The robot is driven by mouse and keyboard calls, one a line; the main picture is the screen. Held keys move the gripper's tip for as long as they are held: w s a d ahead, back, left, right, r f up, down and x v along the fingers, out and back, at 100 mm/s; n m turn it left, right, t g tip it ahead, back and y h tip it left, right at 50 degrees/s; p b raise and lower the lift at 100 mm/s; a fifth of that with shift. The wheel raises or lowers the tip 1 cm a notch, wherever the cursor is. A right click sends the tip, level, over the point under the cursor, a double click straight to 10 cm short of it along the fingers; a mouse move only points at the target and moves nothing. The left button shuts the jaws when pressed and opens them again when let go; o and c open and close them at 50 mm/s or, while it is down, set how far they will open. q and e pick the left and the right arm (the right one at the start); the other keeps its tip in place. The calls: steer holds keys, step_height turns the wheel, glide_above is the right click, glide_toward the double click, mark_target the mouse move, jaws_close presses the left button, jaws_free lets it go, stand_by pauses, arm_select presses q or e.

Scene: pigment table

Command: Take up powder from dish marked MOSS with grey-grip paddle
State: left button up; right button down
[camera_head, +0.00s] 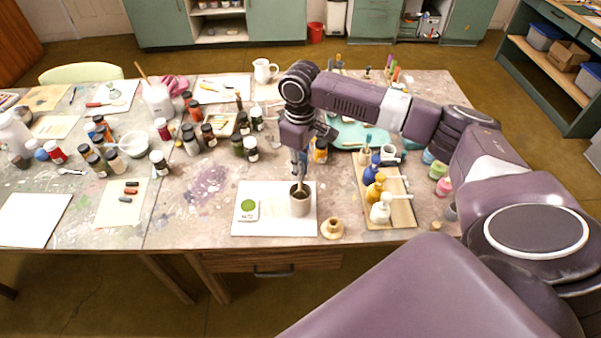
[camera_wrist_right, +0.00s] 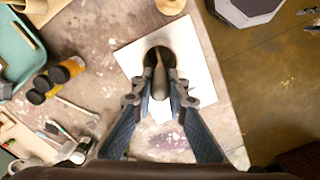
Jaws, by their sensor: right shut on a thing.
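A small white dish (camera_head: 248,213) with a round patch of green powder (camera_head: 248,204) sits on a white board (camera_head: 275,228); its marking is too small to read. A grey-brown cup (camera_head: 300,206) stands right of it on the same board. My right gripper (camera_head: 299,166) is above the cup, pointing down, shut on a slim paddle (camera_head: 300,184). The paddle's lower end is inside the cup and hidden. In the right wrist view, my right gripper (camera_wrist_right: 160,88) holds the grey grip of the paddle (camera_wrist_right: 159,80) over the dark cup opening. My left gripper is out of view.
A wooden tray (camera_head: 398,205) with pump bottles stands right of the board. Many jars stand to the left. The painted table (camera_head: 185,215) is bare just left of the board.

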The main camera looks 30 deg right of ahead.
step_height(320, 180, up, 19)
steer(key=b, duration=0.1)
steer(key=shift+f, duration=0.15)
